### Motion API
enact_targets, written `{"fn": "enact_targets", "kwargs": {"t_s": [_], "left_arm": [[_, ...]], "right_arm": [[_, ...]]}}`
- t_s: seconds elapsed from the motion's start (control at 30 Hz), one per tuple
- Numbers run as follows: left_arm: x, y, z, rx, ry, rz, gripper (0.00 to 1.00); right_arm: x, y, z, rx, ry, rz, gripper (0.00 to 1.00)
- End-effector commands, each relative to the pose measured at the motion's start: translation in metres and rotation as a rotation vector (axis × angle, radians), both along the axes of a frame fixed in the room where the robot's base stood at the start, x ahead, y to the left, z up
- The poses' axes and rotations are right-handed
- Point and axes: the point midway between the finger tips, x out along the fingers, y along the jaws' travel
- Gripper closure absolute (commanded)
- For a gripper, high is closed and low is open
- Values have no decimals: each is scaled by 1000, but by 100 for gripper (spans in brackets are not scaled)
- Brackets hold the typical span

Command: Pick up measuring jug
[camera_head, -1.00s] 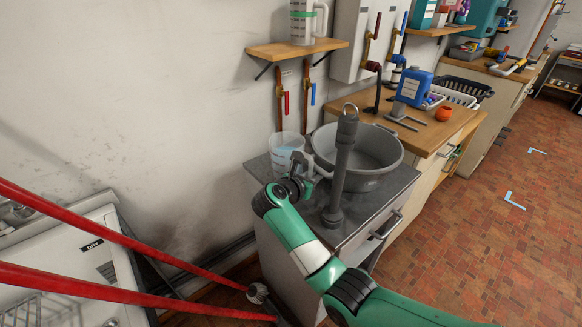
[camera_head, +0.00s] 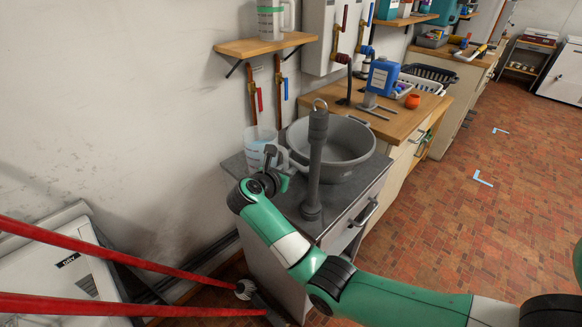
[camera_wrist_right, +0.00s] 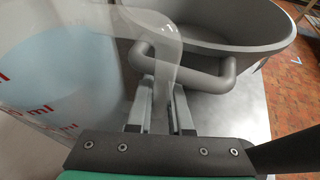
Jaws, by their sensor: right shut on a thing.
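The clear measuring jug (camera_head: 257,150) is upright at the back left corner of the grey counter, left of the grey tub, in the head view. In the right wrist view the jug (camera_wrist_right: 75,70) fills the left side, with red markings and bluish contents. My right gripper (camera_wrist_right: 163,92) is shut on the jug's translucent handle, which passes between its fingers. In the head view this gripper (camera_head: 272,160) is at the jug's front right side, partly hidden by its own wrist. I cannot tell whether the jug's base touches the counter. My left gripper is not in view.
The grey tub (camera_head: 297,160) stands close right of the jug; its loop handle (camera_wrist_right: 215,80) is just beyond my fingers. A tall grey pipe-like column (camera_head: 314,170) rises in front of the tub. A wooden shelf (camera_head: 265,45) hangs above, and the wall is close behind.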

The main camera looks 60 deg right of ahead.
Motion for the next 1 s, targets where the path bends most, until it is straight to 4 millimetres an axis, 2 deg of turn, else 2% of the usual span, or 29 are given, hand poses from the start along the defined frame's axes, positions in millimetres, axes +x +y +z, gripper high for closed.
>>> {"fn": "enact_targets", "kwargs": {"t_s": [0.5,1.0], "left_arm": [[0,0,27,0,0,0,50],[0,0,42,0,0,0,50]], "right_arm": [[1,73,3,-3,-3,3,100],[2,141,2,-3,-3,1,100]]}}
